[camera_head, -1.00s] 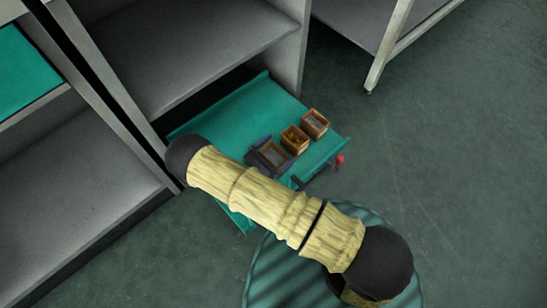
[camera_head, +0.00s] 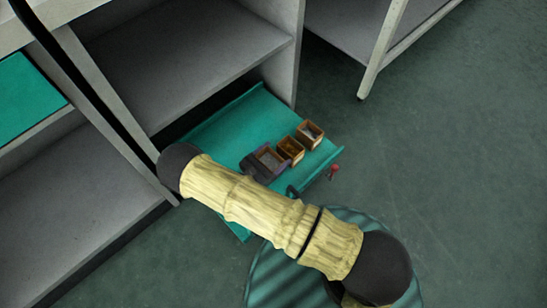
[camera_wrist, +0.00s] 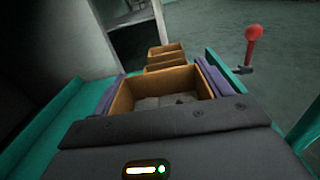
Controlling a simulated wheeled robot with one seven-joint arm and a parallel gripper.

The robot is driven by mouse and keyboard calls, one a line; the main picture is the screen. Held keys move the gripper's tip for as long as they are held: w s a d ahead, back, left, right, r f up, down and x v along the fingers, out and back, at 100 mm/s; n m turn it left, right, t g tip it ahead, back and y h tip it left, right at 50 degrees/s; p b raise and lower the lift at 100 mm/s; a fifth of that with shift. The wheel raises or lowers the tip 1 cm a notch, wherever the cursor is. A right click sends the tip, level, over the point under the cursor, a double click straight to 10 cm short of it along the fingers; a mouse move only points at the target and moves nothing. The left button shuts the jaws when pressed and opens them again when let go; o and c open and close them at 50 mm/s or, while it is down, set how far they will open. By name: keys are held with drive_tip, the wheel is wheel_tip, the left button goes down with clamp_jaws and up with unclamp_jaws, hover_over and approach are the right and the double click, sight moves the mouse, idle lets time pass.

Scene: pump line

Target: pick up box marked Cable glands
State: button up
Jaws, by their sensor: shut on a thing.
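A small open wooden box (camera_head: 269,157) with grey pieces inside is between the fingers of my gripper (camera_head: 262,162). In the wrist view the dark purple finger pads (camera_wrist: 163,88) press on both sides of this box (camera_wrist: 152,82). My gripper is shut on it. No marking on it can be read, so I cannot tell whether it is the Cable glands box. It seems slightly above the teal tray (camera_head: 218,128). Two similar boxes stand beyond it on the tray: a middle one (camera_head: 291,150) and a far one (camera_head: 310,135).
A grey shelf unit (camera_head: 180,65) stands behind and left of the tray. A red knob (camera_head: 334,169) is at the tray's right edge; it also shows in the wrist view (camera_wrist: 254,33). A table leg (camera_head: 378,60) stands at upper right. Floor on the right is clear.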

wheel_tip(320, 180, up, 6)
drive_tip(key=p, duration=0.3)
drive_tip(key=shift+r, duration=0.2)
